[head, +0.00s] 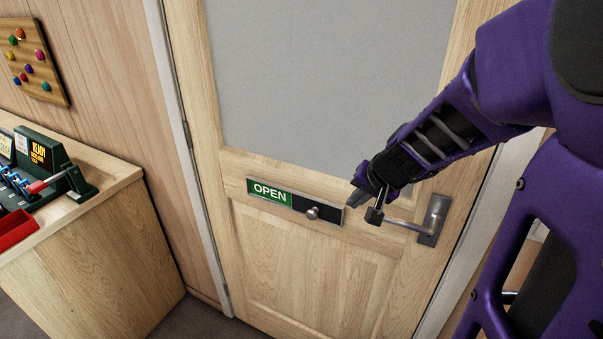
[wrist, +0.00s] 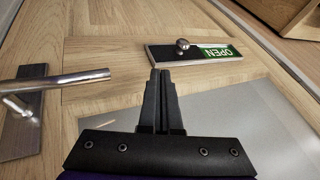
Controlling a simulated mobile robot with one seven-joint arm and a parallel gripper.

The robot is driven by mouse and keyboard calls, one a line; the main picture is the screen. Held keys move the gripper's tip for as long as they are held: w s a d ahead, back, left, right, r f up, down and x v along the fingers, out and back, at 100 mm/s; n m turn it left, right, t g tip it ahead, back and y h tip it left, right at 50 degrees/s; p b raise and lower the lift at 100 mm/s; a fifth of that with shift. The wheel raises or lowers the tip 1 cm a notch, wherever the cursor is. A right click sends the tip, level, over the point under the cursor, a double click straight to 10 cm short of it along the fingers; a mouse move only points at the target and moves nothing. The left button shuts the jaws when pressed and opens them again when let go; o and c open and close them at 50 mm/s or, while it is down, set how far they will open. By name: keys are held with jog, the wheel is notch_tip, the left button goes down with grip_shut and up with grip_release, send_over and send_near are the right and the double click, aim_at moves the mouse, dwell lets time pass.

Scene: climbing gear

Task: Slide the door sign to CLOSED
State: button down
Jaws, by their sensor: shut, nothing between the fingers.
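The door sign (head: 295,202) is a slim metal-framed plate on the wooden door. It shows OPEN in white on green at its left and a black slider with a round silver knob (head: 312,213) right of the word. My gripper (head: 366,204) is shut and empty, just right of the sign's right end and apart from the knob. In the wrist view the sign (wrist: 222,52) appears upside down beyond the shut fingertips (wrist: 161,72), with its knob (wrist: 183,46) a little ahead and to the right of them. No CLOSED lettering is visible.
The metal door handle (head: 433,220) is close to the right of my gripper; its bar also shows in the wrist view (wrist: 60,87). A grey panel (head: 320,85) fills the upper door. At left a wooden counter (head: 95,222) holds gear and a red tray (head: 14,230).

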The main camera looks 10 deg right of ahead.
aim_at(317, 214)
jog(key=shift+a+f, duration=0.1)
jog(key=shift+f, duration=0.05)
dwell(0.3)
jog(key=b+x, duration=0.1)
jog(key=x, duration=0.4)
jog(key=b+x, duration=0.2)
jog(key=x, duration=0.3)
jog(key=shift+w+a+f, duration=0.1)
jog(key=shift+w+a, duration=0.05)
jog(key=shift+a, duration=0.1)
jog(key=shift+w+a+f, duration=0.15)
jog(key=shift+w+a, duration=0.25)
jog(key=shift+a, duration=0.2)
jog(key=shift+w+a+f, duration=0.15)
jog(key=shift+w+a, duration=0.3)
jog(key=shift+a, duration=0.15)
jog(key=shift+w+a+b, duration=0.1)
jog(key=shift+b, duration=0.2)
jog(key=shift+w+a+b, duration=0.25)
jog(key=shift+a+b, duration=0.05)
jog(key=shift+a, duration=0.15)
jog(key=w+a, duration=0.2)
jog(key=a, duration=0.1)
jog(key=w+a, duration=0.3)
jog(key=a, duration=0.1)
jog(key=w+a+b, duration=0.1)
jog(key=w+a, duration=0.2)
jog(key=a, duration=0.1)
jog(key=shift+w+a, duration=0.15)
